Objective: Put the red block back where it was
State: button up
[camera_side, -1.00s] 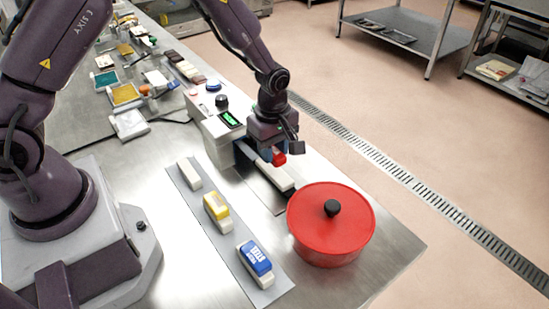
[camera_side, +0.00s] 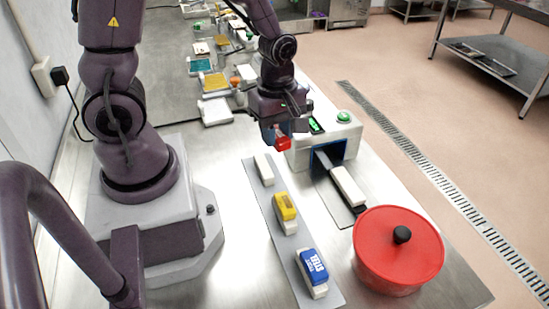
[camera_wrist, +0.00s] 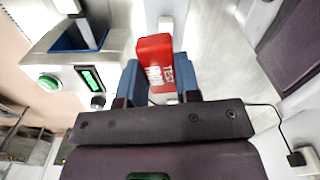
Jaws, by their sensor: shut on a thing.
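My gripper (camera_side: 277,138) is shut on the red block (camera_side: 283,144) and holds it in the air, left of the white machine's opening. In the wrist view the red block (camera_wrist: 155,62), with white lettering, sits between the blue fingers of my gripper (camera_wrist: 158,82). The grey strip (camera_side: 252,188) on the table bears white bases in a row. The rearmost white base (camera_side: 263,167) is bare, and the red block is above and a little behind it in the picture. A yellow block (camera_side: 285,204) and a blue block (camera_side: 313,265) sit on the other bases.
The white machine (camera_side: 340,135) has a blue-edged opening, a green button and a lit display. A bare white base (camera_side: 348,186) lies on the dark track before it. A red lidded pot (camera_side: 398,255) stands at the front right. Sample trays (camera_side: 214,82) lie behind.

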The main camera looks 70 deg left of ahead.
aim_at(263, 165)
jog(key=a+f, duration=0.2)
jog(key=s+a+f+n, duration=0.1)
jog(key=a+f, duration=0.1)
jog(key=a+f+n, duration=0.1)
jog(key=a+f, duration=0.1)
jog(key=shift+s+a+f, duration=0.1)
jog(key=shift+s+f, duration=0.05)
jog(key=shift+f, duration=2.55)
jog(key=shift+f, duration=0.1)
jog(key=o, duration=1)
